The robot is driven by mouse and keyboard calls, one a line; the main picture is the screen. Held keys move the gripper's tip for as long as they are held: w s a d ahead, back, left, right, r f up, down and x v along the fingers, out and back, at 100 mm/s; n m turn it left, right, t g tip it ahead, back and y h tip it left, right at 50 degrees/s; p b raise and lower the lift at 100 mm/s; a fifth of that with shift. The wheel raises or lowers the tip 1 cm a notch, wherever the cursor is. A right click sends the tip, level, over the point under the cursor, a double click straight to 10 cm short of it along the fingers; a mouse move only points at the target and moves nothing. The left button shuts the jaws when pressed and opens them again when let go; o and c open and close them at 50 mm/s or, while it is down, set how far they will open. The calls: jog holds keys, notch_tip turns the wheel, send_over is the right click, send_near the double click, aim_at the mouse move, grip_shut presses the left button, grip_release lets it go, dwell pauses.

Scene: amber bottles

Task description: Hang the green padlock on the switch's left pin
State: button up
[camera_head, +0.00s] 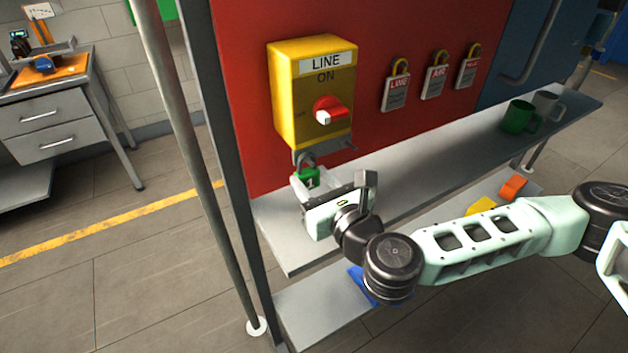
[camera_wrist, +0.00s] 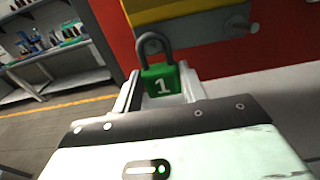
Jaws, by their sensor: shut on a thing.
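The green padlock (camera_head: 308,177), marked 1, is upright between the fingers of my gripper (camera_head: 314,182), which is shut on its body. It also shows in the wrist view (camera_wrist: 161,84) with its grey shackle up. The yellow switch box (camera_head: 297,95), labelled LINE ON, with a red and white knob (camera_head: 329,110), hangs on the red panel just above. The shackle top is close under the box's lower left edge, where the left pin is hidden. A grey pin (camera_wrist: 241,26) sticks out at the right in the wrist view. Whether the shackle touches a pin I cannot tell.
Three tagged padlocks (camera_head: 397,88) hang on the panel to the right. A grey shelf (camera_head: 420,160) runs below, with a green mug (camera_head: 518,117) and a grey mug (camera_head: 546,104) at its right end. A grey post (camera_head: 180,130) stands at the left.

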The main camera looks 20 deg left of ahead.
jog(key=o, duration=1.1)
jog(key=shift+p+v, duration=3.8)
jog(key=shift+v, duration=4.9)
